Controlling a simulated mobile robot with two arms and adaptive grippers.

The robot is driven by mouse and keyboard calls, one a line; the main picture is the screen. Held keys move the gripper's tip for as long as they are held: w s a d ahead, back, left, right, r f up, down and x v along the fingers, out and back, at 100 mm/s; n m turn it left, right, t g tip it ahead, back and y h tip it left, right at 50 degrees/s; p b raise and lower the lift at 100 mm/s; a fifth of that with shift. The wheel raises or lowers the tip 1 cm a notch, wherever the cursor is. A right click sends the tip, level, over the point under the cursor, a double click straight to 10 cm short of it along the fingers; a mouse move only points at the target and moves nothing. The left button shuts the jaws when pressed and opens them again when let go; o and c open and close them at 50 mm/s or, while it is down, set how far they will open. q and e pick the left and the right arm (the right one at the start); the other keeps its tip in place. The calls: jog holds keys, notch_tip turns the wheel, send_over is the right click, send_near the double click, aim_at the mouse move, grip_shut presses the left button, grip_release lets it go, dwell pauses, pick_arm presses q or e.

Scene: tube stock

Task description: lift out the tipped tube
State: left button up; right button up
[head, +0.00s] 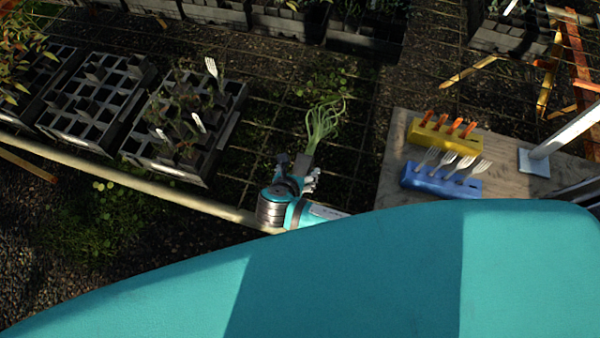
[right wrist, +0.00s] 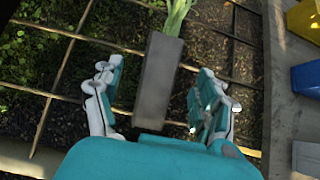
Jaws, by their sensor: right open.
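A grey square tube (head: 302,162) with a tuft of long pale green leaves (head: 323,122) shows in the head view over the wire mesh bench. It is tilted, with its leafy end pointing away from me. In the right wrist view the tube (right wrist: 157,92) lies between the two fingers of my right gripper (right wrist: 155,82), with a gap on each side. My right gripper (head: 298,174) is open. The tube's near end is partly hidden by the gripper in the head view. I cannot tell whether it rests on the mesh. My left gripper is not in view.
Black cell trays (head: 186,165) stand at the left, one with plants and white labels. At the right, a wooden board (head: 395,170) holds a yellow block (head: 420,136) and a blue block (head: 420,181). A pale rail (head: 130,180) runs along the bench's near edge.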

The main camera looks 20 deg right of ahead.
aim_at(300, 172)
jog(key=x, duration=0.4)
jog(key=shift+s+f, duration=0.1)
jog(key=shift+f, duration=0.35)
jog(key=shift+d+f, duration=0.1)
jog(key=shift+f, duration=0.15)
jog(key=c, duration=1.4)
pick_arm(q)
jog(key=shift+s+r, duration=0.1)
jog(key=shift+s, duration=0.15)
pick_arm(e)
jog(key=shift+r, duration=0.1)
